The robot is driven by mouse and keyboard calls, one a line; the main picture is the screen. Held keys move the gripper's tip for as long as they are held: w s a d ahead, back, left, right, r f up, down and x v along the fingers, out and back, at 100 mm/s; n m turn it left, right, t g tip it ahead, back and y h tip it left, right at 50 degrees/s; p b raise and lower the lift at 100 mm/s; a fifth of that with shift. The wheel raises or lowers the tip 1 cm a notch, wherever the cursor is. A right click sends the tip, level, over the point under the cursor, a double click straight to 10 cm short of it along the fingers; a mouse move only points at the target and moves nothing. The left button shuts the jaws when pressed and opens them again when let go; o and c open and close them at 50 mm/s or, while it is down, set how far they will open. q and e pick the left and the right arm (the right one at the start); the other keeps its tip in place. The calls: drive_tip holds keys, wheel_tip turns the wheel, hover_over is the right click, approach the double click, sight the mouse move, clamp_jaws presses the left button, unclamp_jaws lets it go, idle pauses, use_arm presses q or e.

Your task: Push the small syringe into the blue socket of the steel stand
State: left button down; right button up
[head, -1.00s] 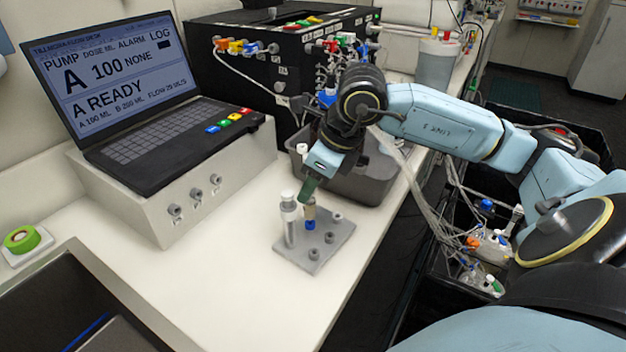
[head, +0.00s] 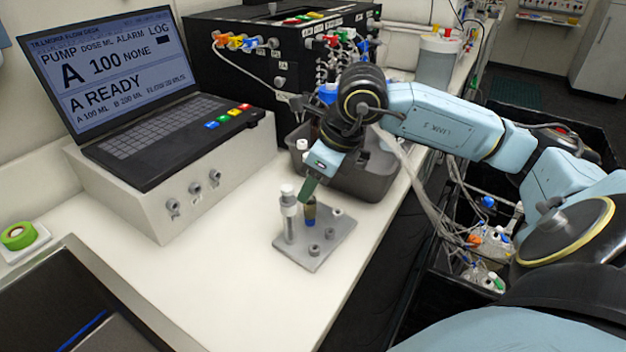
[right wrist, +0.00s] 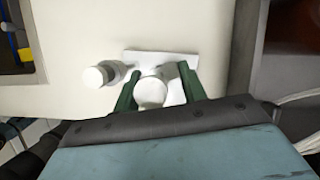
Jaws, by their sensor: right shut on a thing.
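The grey steel stand (head: 328,238) lies on the white bench. A tall syringe with a white top (head: 287,191) stands upright at its left side, and its top also shows in the right wrist view (right wrist: 97,77). My right gripper (head: 307,192) has green fingers and is shut on the small syringe (head: 310,210). The small syringe is upright directly over the blue socket (head: 309,223); I cannot tell how deep it sits. In the right wrist view its white round top (right wrist: 150,93) is between the fingers. My left gripper is not in view.
A grey bin (head: 370,178) stands behind the stand. A laptop (head: 150,115) sits on a white box with several ports to the left. A black pump unit (head: 265,75) is at the back. The bench in front of the stand is clear.

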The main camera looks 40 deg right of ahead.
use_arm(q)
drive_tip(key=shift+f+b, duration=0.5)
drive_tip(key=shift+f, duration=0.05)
use_arm(e)
drive_tip(key=shift+f, duration=0.45)
idle(0.3)
drive_tip(key=o, duration=1.1)
use_arm(q)
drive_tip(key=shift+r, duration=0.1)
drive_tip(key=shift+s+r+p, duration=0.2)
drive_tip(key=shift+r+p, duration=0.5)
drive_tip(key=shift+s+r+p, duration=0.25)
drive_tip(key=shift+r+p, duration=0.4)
drive_tip(key=shift+p, duration=0.1)
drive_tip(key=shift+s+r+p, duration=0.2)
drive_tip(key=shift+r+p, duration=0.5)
use_arm(e)
drive_tip(key=shift+v, duration=4.05)
drive_tip(key=shift+w, duration=0.1)
